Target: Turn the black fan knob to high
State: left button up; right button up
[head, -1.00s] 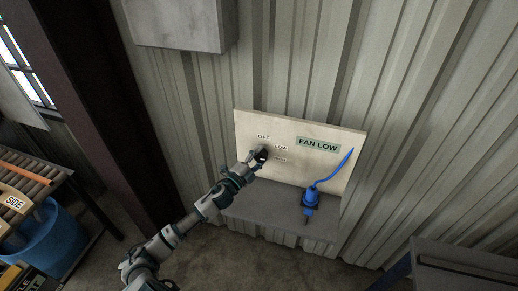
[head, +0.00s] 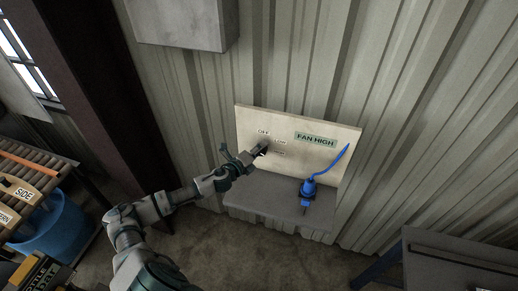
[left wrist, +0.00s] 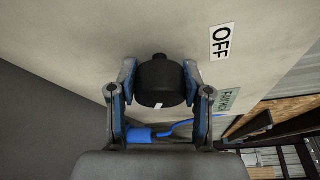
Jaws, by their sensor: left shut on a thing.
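The black fan knob (left wrist: 160,82) sits on the pale panel (head: 345,142) and shows between my fingers in the left wrist view. A small white mark shows on its lower edge. My left gripper (left wrist: 158,86) is shut on the knob, one finger on each side. In the head view my left gripper (head: 257,151) reaches the panel from the left and partly hides the knob. The green sign (head: 315,139) reads FAN HIGH. The OFF label (left wrist: 222,41) is clear beside the knob; the lower labels in the head view are small. My right gripper is not in view.
A blue device with a blue cord (head: 309,188) stands on the grey shelf (head: 265,206) under the panel. A grey box (head: 180,22) hangs on the corrugated wall above. A dark table (head: 455,260) stands at lower right, a blue bin (head: 52,232) at left.

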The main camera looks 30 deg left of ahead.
pick_arm(q)
jog(key=shift+s+d+f, duration=0.1)
jog(key=shift+d+f, duration=0.05)
jog(key=shift+f, duration=0.25)
jog(key=o, duration=1.1)
jog(key=shift+o, duration=0.3)
jog(key=shift+r, duration=0.1)
jog(key=shift+r, duration=0.1)
jog(key=s+a+r, duration=0.1)
jog(key=s, duration=1)
jog(key=shift+s+a+r, duration=0.15)
jog(key=shift+s+a, duration=0.1)
jog(key=shift+a, duration=0.15)
